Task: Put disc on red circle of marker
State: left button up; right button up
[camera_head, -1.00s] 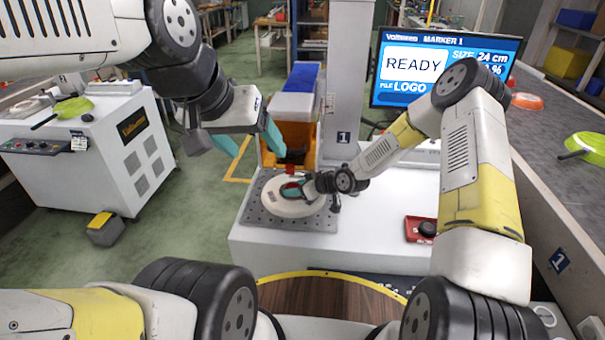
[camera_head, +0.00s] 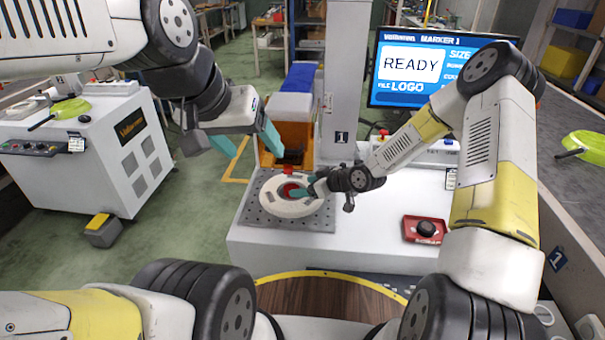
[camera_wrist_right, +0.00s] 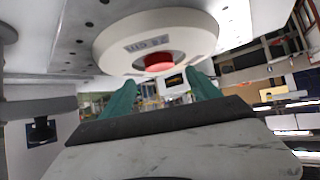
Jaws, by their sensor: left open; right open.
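The disc (camera_head: 290,207) is a thick white ring with dark label marks and a red centre knob (camera_head: 291,190). It lies flat on the perforated grey plate (camera_head: 258,221) of the marker. In the right wrist view the disc (camera_wrist_right: 155,35) and its knob (camera_wrist_right: 158,62) are just beyond my fingertips. No separate red circle shows; the disc may cover it. My right gripper (camera_head: 305,189) is open beside the knob, low over the disc's right side. My left gripper (camera_head: 250,148) is open and empty, raised left of the marker.
The marker's column (camera_head: 345,90) stands behind the plate. A screen (camera_head: 440,72) reading READY is at the back right. A green pan (camera_head: 586,144) lies on the right conveyor.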

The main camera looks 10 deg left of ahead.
jog(key=s+d+r+m+h, duration=0.2)
jog(key=s+d+r+h, duration=0.2)
jog(key=d+r, duration=0.6)
jog(key=s+d+r+m+h, duration=0.2)
jog(key=s+d+r+h, duration=0.25)
jog(key=d+r, duration=0.55)
jog(key=s+d+r+m, duration=0.1)
jog(key=s+r+m, duration=0.2)
jog(key=s+r, duration=0.3)
jog(key=s+d+r+m+y, duration=0.1)
jog(key=s+r+m, duration=0.2)
jog(key=s, duration=1.1)
notch_tip(320, 180, up, 3)
jog(key=shift+s+r+m, duration=0.1)
jog(key=shift+s+m, duration=0.2)
jog(key=shift+y, duration=0.25)
